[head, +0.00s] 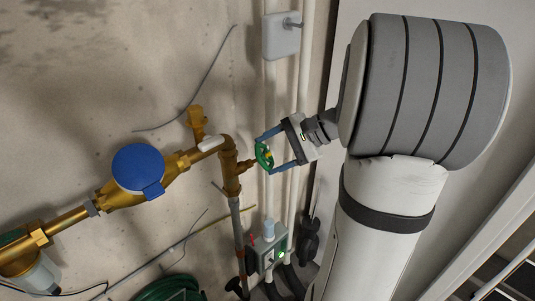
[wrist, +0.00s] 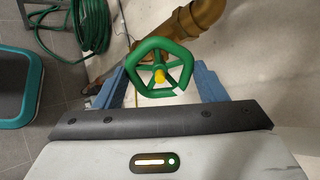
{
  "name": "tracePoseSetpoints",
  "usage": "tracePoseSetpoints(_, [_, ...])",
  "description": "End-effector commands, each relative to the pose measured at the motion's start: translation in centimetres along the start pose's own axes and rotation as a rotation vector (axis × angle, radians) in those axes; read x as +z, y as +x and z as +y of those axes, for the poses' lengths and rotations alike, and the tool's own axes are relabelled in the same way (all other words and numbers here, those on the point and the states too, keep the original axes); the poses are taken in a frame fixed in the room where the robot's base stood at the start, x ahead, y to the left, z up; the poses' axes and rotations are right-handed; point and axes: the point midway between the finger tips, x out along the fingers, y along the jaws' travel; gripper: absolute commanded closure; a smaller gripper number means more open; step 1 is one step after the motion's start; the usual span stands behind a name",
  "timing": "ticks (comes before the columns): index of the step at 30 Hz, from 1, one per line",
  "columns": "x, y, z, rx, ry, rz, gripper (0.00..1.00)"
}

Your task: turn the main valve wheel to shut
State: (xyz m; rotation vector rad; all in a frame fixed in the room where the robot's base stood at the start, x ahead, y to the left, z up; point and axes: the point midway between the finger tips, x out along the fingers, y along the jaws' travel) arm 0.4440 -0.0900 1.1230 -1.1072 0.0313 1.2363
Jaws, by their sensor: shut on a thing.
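The green valve wheel (head: 264,155) sits on a brass stem at the right end of the brass pipework. In the wrist view the wheel (wrist: 160,43) is a rounded rim with several spokes and a yellow hub. My gripper (head: 268,152) reaches in from the right, its blue fingers on opposite sides of the wheel. In the wrist view my gripper (wrist: 163,75) has one finger left and one right of the rim, shut on it. Exact finger contact is partly hidden by the rim.
A blue-capped meter (head: 138,168) sits left along the brass pipe. A grey control box (head: 268,248) is below the wheel, a white wall box (head: 282,36) above. A green hose (wrist: 88,30) and a teal-rimmed container (wrist: 15,85) are at left in the wrist view.

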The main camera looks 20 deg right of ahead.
Motion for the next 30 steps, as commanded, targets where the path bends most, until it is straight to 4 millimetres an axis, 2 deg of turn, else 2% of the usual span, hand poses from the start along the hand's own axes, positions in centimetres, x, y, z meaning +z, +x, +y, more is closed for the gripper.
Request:
tracePoseSetpoints(3, [-0.01,-0.01,0.02,0.000,0.000,0.000,0.59])
tracePoseSetpoints(8, [0.11,-0.13,-0.12,0.001,0.028,-0.001,0.59])
tracePoseSetpoints(30, [0.12,-0.13,-0.08,0.001,0.379,-0.001,0.59])
